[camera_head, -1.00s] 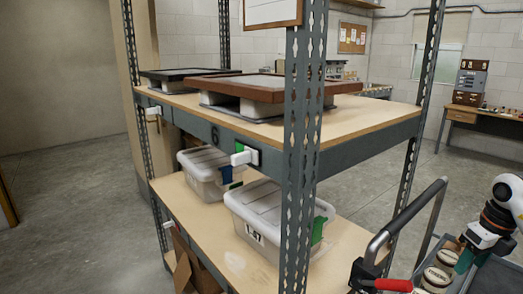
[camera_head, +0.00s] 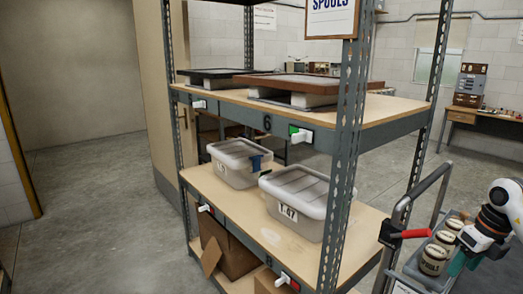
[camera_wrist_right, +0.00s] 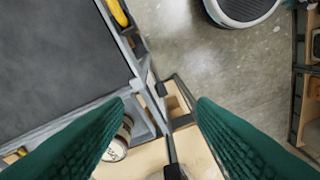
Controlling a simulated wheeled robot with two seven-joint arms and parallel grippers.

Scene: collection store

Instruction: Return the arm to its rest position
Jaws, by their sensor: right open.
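My right arm (camera_head: 503,215), white and black with an orange band, reaches in at the right edge of the head view. Its gripper (camera_head: 464,264) has green fingers and is over the grey cart at the lower right, beside several jars (camera_head: 433,260). In the right wrist view the two green fingers (camera_wrist_right: 160,112) stand wide apart with nothing held between them. A jar (camera_wrist_right: 117,147) shows beside the left finger, partly hidden by it. My left gripper is in neither view.
A metal shelf (camera_head: 262,205) fills the middle, with framed pieces (camera_head: 300,83) on top and lidded boxes (camera_head: 300,205) below. The cart's handle (camera_head: 418,187) rises between shelf and arm, with a red lever (camera_head: 410,234). Floor at left (camera_head: 90,200) is clear.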

